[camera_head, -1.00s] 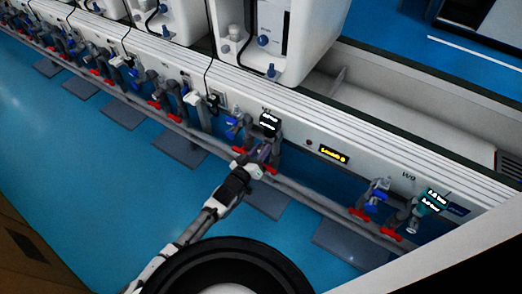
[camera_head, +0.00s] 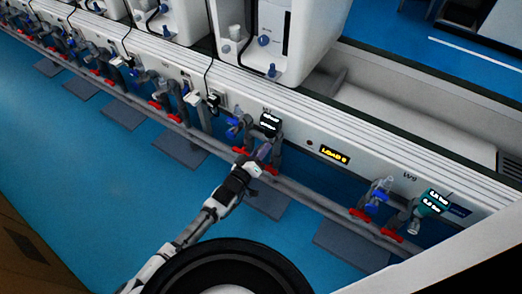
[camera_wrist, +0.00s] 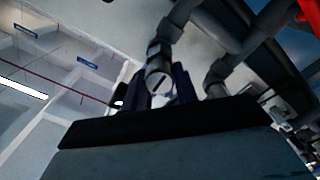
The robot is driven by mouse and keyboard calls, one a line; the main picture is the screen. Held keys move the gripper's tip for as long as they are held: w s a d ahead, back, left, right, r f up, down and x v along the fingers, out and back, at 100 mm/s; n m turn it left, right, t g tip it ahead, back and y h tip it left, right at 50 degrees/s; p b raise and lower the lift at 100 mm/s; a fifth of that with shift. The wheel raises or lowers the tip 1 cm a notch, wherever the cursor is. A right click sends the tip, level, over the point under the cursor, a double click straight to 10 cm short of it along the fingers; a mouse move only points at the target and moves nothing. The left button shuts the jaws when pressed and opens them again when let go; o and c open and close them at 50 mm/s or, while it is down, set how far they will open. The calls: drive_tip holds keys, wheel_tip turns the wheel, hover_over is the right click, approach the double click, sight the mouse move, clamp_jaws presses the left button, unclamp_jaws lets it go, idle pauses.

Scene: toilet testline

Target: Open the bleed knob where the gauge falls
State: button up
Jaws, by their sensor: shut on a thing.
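My gripper (camera_head: 262,153) is at the pipework below the W-labelled station in the middle of the rail. In the wrist view its two dark fingers stand on either side of a round grey knob with a slot in its face (camera_wrist: 158,80), and they are shut on it. A black-faced digital gauge (camera_head: 270,123) sits just above the gripper; its digits are too small to read. The knob is hidden by my gripper in the head view.
Blue-handled valves (camera_head: 376,195) and red-handled valves (camera_head: 391,235) line the grey pipe along the rail. An amber display (camera_head: 334,155) sits on the white rail (camera_head: 370,163). White toilet units stand above.

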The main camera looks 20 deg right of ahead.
drive_tip(key=o, duration=1)
drive_tip(key=shift+a, duration=0.1)
drive_tip(key=v, duration=1.3)
drive_tip(key=shift+s+a, duration=0.25)
drive_tip(key=shift+s, duration=0.05)
